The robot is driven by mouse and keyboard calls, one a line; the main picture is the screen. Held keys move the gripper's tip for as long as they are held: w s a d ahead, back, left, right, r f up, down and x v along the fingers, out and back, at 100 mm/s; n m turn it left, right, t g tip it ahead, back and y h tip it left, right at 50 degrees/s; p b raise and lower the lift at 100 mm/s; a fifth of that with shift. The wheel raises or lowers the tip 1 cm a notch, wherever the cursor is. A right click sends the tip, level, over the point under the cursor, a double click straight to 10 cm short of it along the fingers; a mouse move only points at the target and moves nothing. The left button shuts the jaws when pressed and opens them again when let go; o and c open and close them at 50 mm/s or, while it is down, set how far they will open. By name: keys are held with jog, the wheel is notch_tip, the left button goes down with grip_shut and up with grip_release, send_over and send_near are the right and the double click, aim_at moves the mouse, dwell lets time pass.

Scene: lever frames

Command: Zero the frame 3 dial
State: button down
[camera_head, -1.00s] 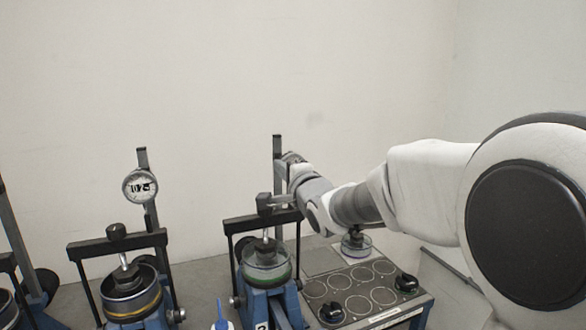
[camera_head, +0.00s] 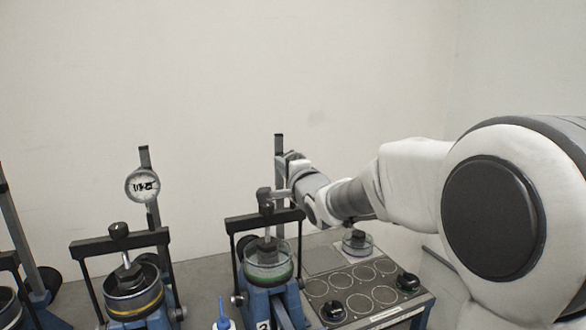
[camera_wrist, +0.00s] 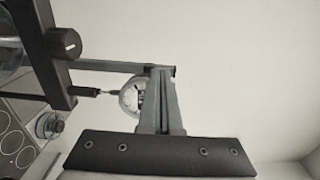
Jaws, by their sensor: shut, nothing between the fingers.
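My gripper (camera_head: 291,158) is at the upright post (camera_head: 279,160) of the right-hand lever frame in the head view. In the wrist view my gripper (camera_wrist: 161,73) shows its fingers together and empty. A white round dial (camera_wrist: 130,97) is beside and partly behind the fingers, on a thin stem from the frame's black crossbar (camera_wrist: 45,45). Whether the fingers touch the dial, I cannot tell. Its face is mostly hidden, so its reading cannot be told. In the head view this dial is hidden. The frame's number label is cut off at the bottom edge.
Another frame stands left with its own dial (camera_head: 142,185) facing me; its needle is too small to read. A panel with round plates and black knobs (camera_head: 365,292) is to the right. A blue-tipped bottle (camera_head: 223,318) stands at the front. The wall behind is bare.

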jog(key=shift+w+d+f, duration=0.1)
jog(key=shift+d+f, duration=0.1)
jog(key=shift+d, duration=0.05)
dwell(0.4)
jog(key=shift+f, duration=0.2)
jog(key=shift+f+b, duration=0.85)
jog(key=shift+b, duration=0.25)
jog(key=shift+f, duration=0.15)
jog(key=a+b+v, duration=0.1)
jog(key=v, duration=0.5)
jog(key=shift+s, duration=0.25)
